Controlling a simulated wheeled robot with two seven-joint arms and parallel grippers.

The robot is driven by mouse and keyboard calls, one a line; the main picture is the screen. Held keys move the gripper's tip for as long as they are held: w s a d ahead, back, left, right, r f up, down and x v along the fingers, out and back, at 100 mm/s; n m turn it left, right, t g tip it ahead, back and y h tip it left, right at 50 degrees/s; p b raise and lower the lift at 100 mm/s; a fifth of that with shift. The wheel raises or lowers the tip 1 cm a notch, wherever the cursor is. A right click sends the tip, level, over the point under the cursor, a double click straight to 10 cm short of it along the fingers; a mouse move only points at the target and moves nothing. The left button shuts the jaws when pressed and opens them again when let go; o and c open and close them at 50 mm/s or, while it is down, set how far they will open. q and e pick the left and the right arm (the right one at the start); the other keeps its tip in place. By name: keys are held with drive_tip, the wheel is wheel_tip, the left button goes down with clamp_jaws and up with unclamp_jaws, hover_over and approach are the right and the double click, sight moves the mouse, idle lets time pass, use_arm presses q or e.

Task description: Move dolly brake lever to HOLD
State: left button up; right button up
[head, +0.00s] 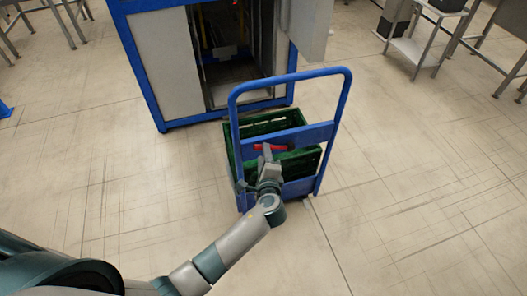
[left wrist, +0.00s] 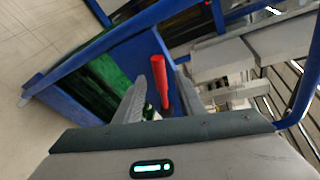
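The dolly (head: 337,110) has a blue frame with a tall looped handle and stands in front of the machine. Its brake lever (head: 280,148) is a red bar lying roughly level across the blue panel. My left gripper (head: 266,156) reaches up to the lever. In the left wrist view the red lever (left wrist: 158,66) shows between the two fingers of the left gripper (left wrist: 169,80). The fingers are apart, and a gap shows on the lever's right side. I cannot tell whether the left finger touches it. No HOLD marking is readable. My right gripper is out of view.
A green crate (head: 262,125) sits on the dolly behind the panel. A blue-framed machine (head: 168,65) with an open bay stands just beyond. A grey side table (head: 415,50) stands at back right. The floor (head: 420,190) around the dolly is clear.

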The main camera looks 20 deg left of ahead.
use_arm(q)
drive_tip(key=shift+x, duration=1.25)
clamp_jaws()
